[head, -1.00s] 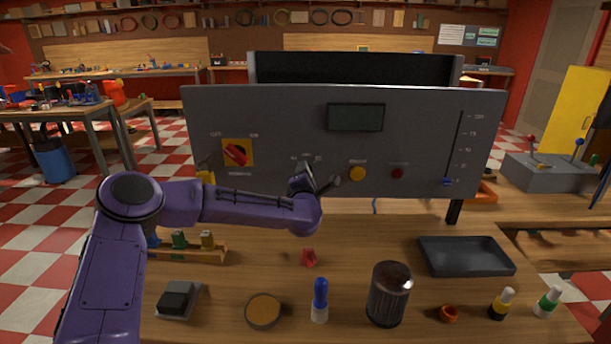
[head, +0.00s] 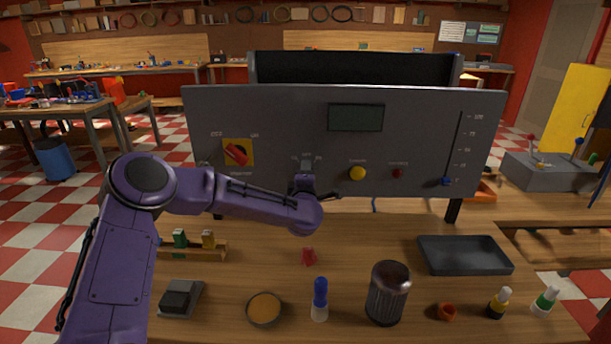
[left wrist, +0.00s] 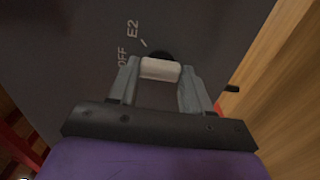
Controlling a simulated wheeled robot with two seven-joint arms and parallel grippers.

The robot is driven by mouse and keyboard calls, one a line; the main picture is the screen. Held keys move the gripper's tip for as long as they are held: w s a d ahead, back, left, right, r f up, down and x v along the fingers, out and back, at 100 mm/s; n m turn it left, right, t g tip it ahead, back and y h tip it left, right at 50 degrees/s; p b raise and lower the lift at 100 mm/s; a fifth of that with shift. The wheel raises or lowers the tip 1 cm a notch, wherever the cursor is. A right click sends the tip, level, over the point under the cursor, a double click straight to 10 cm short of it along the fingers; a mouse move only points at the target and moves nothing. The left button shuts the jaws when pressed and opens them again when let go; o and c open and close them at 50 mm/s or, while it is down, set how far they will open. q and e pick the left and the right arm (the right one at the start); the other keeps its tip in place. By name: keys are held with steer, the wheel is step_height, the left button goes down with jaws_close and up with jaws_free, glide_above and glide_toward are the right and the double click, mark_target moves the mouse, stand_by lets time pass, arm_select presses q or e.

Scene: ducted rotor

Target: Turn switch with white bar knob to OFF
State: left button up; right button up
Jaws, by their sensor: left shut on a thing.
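The white bar knob (left wrist: 160,69) shows in the left wrist view, between the two fingers of my left gripper (left wrist: 158,82), which is shut on it. The panel beside the knob carries the printed labels "OFF" and "E2", both on the left of the knob in that view. I cannot tell which label the knob points to. In the head view my left gripper (head: 304,182) is at the lower middle of the grey panel (head: 290,120), and it hides the knob. My right gripper is not in view.
The panel also bears a red rotary switch on a yellow plate (head: 238,153), a yellow button (head: 357,173), a red button (head: 397,173) and a blue slider (head: 446,181). A dark canister (head: 388,295), a black tray (head: 464,257) and small bottles stand on the table.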

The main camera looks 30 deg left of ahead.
arm_select(q)
steer(key=shift+f, duration=0.1)
steer(key=o, duration=1.1)
steer(key=shift+d, duration=0.1)
steer(key=shift+c, duration=0.2)
steer(key=b+v, duration=0.3)
steer(key=v, duration=0.7)
steer(key=shift+s, duration=0.3)
